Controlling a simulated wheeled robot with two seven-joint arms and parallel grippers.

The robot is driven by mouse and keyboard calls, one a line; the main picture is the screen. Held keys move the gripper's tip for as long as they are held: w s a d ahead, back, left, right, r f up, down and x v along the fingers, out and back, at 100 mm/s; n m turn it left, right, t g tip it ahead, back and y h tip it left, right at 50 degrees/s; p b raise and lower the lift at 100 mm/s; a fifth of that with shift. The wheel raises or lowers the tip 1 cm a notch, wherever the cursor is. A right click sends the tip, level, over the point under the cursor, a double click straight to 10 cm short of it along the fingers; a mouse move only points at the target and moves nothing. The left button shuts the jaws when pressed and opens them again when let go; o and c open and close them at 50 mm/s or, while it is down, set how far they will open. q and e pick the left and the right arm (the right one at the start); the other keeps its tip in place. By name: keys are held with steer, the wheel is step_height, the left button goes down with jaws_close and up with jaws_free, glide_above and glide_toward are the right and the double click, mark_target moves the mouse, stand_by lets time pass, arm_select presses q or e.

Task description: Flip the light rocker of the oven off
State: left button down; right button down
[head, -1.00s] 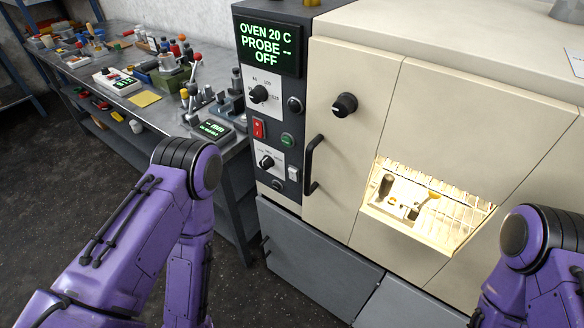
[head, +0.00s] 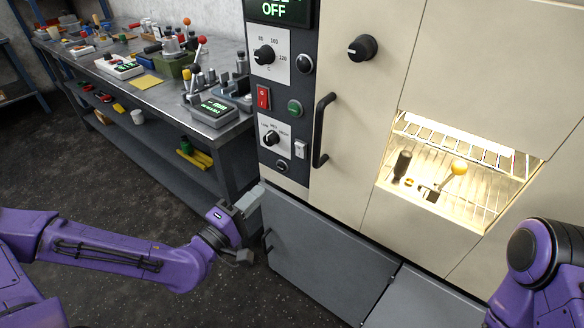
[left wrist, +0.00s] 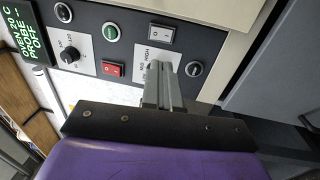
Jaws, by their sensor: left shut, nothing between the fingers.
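The oven's control panel (head: 284,100) is a dark vertical strip left of the cream doors. A small white rocker (head: 300,149) sits low on it, right of the lower knob; it also shows in the left wrist view (left wrist: 161,34). The oven window (head: 455,175) is brightly lit inside. My left gripper (head: 248,202) is shut and empty, in front of the panel's lower end. In the left wrist view its closed fingers (left wrist: 162,70) overlap the lower knob's plate, below the white rocker in the picture. Contact cannot be told. My right gripper is out of view.
A red rocker (head: 263,97), a green button (head: 295,108) and knobs (head: 265,55) crowd the panel. A black door handle (head: 322,130) sticks out just right of the white rocker. A cluttered workbench (head: 150,95) stands to the left.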

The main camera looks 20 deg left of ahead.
arm_select(q)
steer(key=shift+r, duration=0.3)
steer(key=b, duration=0.8)
glide_toward(299, 149)
steer(key=x, duration=0.7)
steer(key=shift+s, duration=0.1)
steer(key=shift+r, duration=0.1)
